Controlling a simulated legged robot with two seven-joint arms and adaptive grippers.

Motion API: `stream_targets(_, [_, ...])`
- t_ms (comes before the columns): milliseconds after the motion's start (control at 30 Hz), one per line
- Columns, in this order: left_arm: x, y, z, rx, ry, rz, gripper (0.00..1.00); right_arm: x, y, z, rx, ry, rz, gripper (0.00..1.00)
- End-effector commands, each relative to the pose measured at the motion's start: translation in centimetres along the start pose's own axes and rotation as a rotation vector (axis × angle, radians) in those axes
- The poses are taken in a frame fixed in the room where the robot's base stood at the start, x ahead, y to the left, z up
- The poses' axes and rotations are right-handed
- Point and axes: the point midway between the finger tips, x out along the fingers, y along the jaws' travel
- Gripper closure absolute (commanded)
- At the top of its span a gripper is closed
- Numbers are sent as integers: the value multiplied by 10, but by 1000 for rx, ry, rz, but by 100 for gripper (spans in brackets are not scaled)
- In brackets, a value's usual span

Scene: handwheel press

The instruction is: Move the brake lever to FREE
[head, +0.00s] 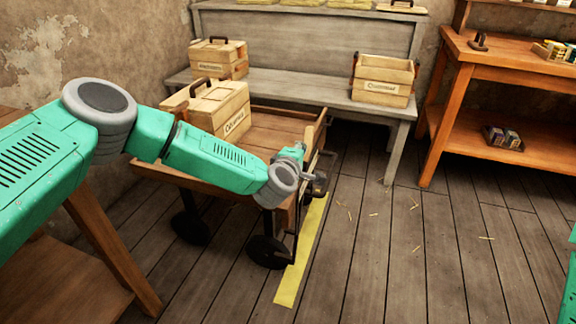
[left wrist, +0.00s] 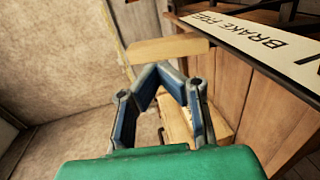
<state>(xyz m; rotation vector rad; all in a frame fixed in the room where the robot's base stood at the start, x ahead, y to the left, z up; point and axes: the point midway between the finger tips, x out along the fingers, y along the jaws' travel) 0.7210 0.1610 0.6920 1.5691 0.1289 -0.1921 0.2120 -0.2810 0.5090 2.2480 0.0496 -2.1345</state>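My left arm reaches over the wooden cart (head: 272,128), and my left gripper (head: 300,152) is at the cart's right end. In the left wrist view, the gripper's (left wrist: 163,70) blue-padded fingers slope inward and come together at the tips; I make out nothing held between them. A white plate (left wrist: 262,45) lettered "BRAKE FREE" lies along the wooden panel to the right of the fingers. I cannot clearly pick out the brake lever in either view. A dark fitting (head: 320,183) shows just beside the gripper on the cart. My right gripper is out of view.
A crate (head: 222,108) rides on the cart. Two more crates (head: 220,58) (head: 382,82) stand on a grey bench (head: 290,88) behind it. A yellow strip (head: 305,250) runs on the floor beside the cart. An orange-brown workbench (head: 455,90) stands at right; the floor between is mostly clear.

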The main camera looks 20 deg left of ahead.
Motion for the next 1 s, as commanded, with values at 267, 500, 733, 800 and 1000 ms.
stream_targets(267, [-44, 6, 0, 0, -1, 0, 100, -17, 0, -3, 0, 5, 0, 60])
stream_targets(500, [-81, 8, 0, 0, -1, 0, 100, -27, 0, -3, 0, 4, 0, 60])
stream_targets(733, [-91, 7, 0, 0, 0, 1, 100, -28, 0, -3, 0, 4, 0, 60])
stream_targets(800, [-91, 7, 0, 0, 0, 1, 100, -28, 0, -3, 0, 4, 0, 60])
stream_targets(1000, [-91, 7, 0, 0, 0, 1, 100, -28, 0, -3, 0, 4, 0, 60])
